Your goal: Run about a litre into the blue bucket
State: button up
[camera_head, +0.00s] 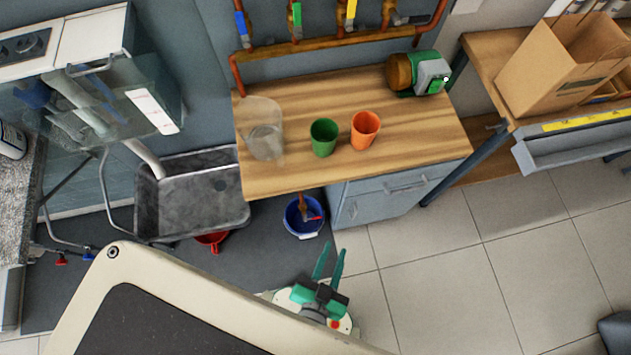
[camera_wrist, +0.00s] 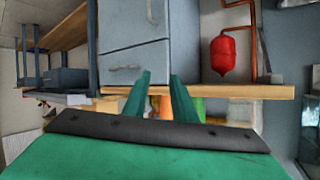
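The blue bucket (camera_head: 303,230) stands on the floor below the front edge of the wooden bench, left of the grey cabinet. A copper pipe end (camera_head: 303,203) comes down over it, and a small red part (camera_head: 315,217) shows at its mouth. I cannot tell whether there is water in it. My gripper (camera_head: 331,250) is in front of the bucket, to its lower right in the head view, apart from it. Its two teal fingers are spread with nothing between them; they also show in the wrist view (camera_wrist: 160,80). The bucket is not clear in the wrist view.
On the bench (camera_head: 420,140) stand a clear jug (camera_head: 263,128), a green cup (camera_head: 323,137), an orange cup (camera_head: 365,130) and a green-grey pump (camera_head: 430,76). A metal sink (camera_head: 195,200) is at left, with a red container (camera_head: 212,240) below.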

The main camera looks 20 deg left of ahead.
jog(key=w+a+f+m+g, duration=0.2)
jog(key=w+a+f+g, duration=0.15)
jog(key=f, duration=0.65)
jog(key=w+a+f+m+g, duration=0.25)
jog(key=w+f, duration=0.25)
jog(key=f, duration=0.5)
jog(key=w+a+f+m+g, duration=0.2)
jog(key=w+f+g, duration=0.15)
jog(key=f, duration=0.65)
jog(key=w+a+f+m+g, duration=0.2)
jog(key=w+a+m+g, duration=0.15)
jog(key=w, duration=0.25)
jog(key=f, duration=1)
jog(key=shift+w+f, duration=0.2)
jog(key=shift+f, duration=0.1)
grip_shut()
